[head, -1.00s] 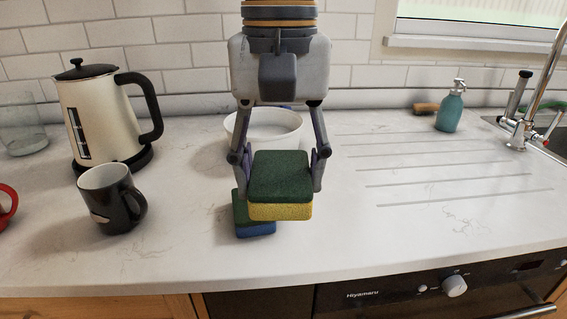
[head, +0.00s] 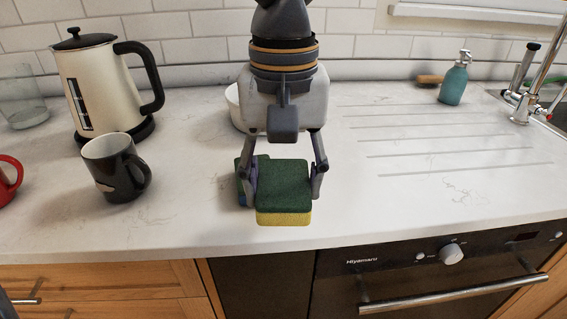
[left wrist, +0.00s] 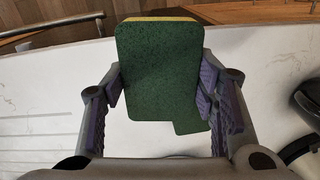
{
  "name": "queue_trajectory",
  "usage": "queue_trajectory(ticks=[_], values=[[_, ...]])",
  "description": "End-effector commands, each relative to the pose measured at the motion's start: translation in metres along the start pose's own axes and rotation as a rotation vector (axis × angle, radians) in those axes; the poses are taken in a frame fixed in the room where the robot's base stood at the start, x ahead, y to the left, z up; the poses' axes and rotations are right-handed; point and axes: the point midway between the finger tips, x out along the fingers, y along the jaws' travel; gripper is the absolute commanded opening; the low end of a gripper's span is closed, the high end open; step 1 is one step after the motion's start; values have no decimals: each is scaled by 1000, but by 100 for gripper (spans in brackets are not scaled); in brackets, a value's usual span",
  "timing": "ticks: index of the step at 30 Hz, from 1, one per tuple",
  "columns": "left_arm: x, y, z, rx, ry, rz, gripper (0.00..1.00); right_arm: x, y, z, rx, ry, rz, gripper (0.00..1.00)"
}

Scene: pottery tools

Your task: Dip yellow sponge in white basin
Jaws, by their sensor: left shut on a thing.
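The yellow sponge (head: 284,218), with a dark green top, is between the fingers of my left gripper (head: 284,188), which is shut on it. In the left wrist view its green face (left wrist: 158,70) fills the space between the finger pads. A blue sponge (head: 242,199), also with a green top, is behind it to the left and mostly hidden. A corner of its green top shows past the held sponge. The white basin (head: 232,100) stands farther back, mostly hidden behind my gripper. I cannot tell whether the yellow sponge touches the counter. My right gripper is not in view.
A black mug (head: 115,168) and a cream kettle (head: 100,90) stand to the left, with a red mug (head: 8,178) at the edge. A teal soap bottle (head: 454,80) and tap (head: 540,85) are at the back right. The grooved counter (head: 420,190) at right is clear.

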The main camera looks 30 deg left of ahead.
Motion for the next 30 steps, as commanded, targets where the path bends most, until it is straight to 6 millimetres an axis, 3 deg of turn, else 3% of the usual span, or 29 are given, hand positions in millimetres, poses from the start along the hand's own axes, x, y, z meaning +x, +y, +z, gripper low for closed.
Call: queue_trajectory(ticks=[30], values=[[64, 0, 0, 0, 0, -1, 46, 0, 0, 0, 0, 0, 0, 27]])
